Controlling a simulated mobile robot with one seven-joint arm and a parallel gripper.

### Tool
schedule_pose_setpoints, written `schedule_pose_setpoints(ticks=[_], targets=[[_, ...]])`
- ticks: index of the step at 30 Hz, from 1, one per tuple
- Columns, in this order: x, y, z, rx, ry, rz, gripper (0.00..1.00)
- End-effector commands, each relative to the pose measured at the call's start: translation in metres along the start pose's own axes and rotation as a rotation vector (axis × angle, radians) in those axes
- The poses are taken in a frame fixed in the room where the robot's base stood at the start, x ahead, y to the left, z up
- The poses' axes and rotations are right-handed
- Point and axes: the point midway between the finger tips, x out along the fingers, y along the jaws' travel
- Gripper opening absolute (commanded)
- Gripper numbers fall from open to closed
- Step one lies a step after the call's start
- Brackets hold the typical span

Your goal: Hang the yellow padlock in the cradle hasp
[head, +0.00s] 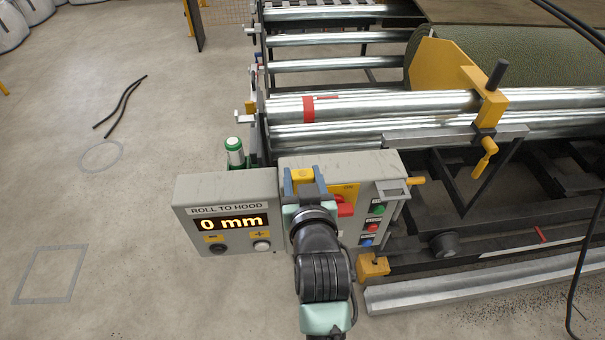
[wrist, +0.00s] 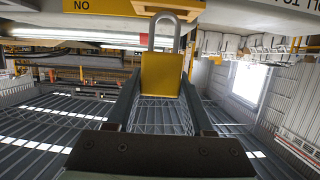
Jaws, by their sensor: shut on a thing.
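My gripper (head: 304,180) is in front of the grey control box, seen from behind in the head view. In the wrist view, my gripper (wrist: 161,88) is shut on the yellow padlock (wrist: 161,74), with one finger on each side of its body. In the head view, a bit of the padlock (head: 302,174) shows yellow between the fingers. I cannot tell which part is the cradle hasp.
The control box (head: 335,166) has a red switch (head: 345,208) and coloured buttons beside my gripper. A display panel (head: 228,216) reading 0 mm stands to the left. Steel rollers (head: 380,104) lie behind. The floor at the left is mostly clear.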

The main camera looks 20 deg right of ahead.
Motion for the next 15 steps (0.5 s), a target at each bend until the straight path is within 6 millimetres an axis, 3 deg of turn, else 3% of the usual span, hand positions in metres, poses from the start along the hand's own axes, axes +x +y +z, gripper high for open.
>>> schedule_pose_setpoints(ticks=[15], targets=[[0.004,0.000,0.013,0.000,0.002,0.000,0.00]])
